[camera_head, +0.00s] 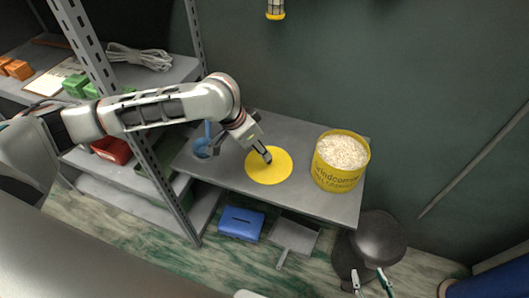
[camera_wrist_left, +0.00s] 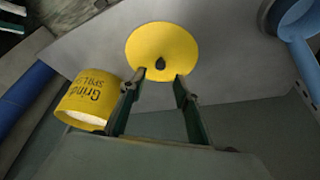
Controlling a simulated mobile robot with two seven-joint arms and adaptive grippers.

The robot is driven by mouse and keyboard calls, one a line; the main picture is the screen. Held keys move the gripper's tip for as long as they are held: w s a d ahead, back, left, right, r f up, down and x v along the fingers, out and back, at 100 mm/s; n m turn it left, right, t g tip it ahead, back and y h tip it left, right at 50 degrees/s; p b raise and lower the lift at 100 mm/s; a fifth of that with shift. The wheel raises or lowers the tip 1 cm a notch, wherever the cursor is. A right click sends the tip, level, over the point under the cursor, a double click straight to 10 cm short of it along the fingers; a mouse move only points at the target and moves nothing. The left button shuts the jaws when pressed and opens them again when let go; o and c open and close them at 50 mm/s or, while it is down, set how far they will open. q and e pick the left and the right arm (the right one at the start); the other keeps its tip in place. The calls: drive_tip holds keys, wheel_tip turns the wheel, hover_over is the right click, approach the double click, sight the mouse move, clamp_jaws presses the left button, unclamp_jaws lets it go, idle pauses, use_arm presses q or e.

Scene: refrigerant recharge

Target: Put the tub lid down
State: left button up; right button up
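The round yellow tub lid (camera_head: 269,172) lies flat on the grey table, apart from the tub. The left wrist view shows the lid (camera_wrist_left: 146,44) with a dark knob (camera_wrist_left: 160,63) at its middle. My left gripper (camera_wrist_left: 160,78) is open, its two fingertips apart with the knob just beyond them and between their lines. In the head view my left gripper (camera_head: 245,152) is over the lid's left edge. The yellow tub (camera_head: 337,178) stands uncovered, full of pale granules, at the table's right. My right gripper (camera_head: 370,281) is open and empty at the bottom right.
A blue cup-like scoop (camera_head: 202,148) is on the table's left. Shelves (camera_head: 175,185) with bins stand at left. The table's front right is clear.

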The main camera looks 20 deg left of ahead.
use_arm(q)
drive_tip(key=p+v, duration=0.1)
drive_tip(key=v, duration=0.4)
drive_tip(key=shift+s+r, duration=0.15)
drive_tip(key=shift+r, duration=0.1)
